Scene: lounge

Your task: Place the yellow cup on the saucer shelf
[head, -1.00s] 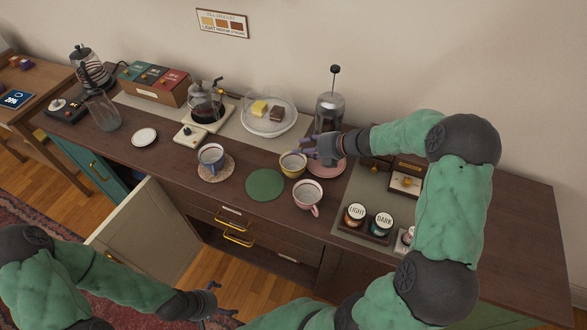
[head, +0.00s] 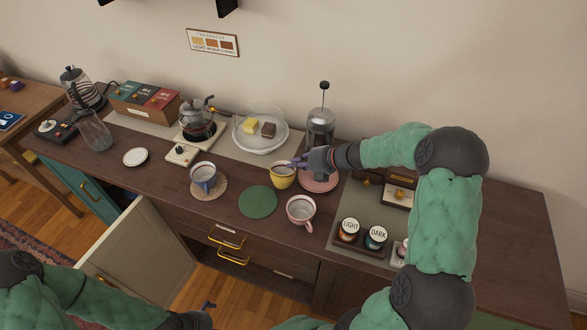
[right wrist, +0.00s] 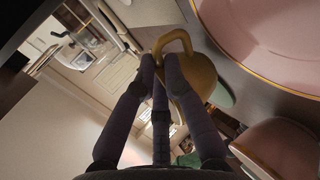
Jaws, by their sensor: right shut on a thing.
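The yellow cup (head: 283,177) is upright on the dark counter, or very slightly above it; I cannot tell which. It is just left of a pink saucer (head: 318,186). My right gripper (head: 299,163) is shut on its handle from the right. In the right wrist view the fingers (right wrist: 162,68) close on the cup's yellow handle (right wrist: 175,36), with part of the cup body visible behind them. My left gripper (head: 208,308) is low at the bottom edge, mostly cut off, and its opening is unclear. I cannot identify a saucer shelf for certain.
A blue cup (head: 203,175) on a woven coaster, a green mat (head: 258,202) and a pink cup (head: 301,209) stand nearby. A French press (head: 320,128) and a glass dome (head: 262,128) are behind. A cream cabinet door (head: 140,255) hangs open in front. A white saucer (head: 136,157) lies left.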

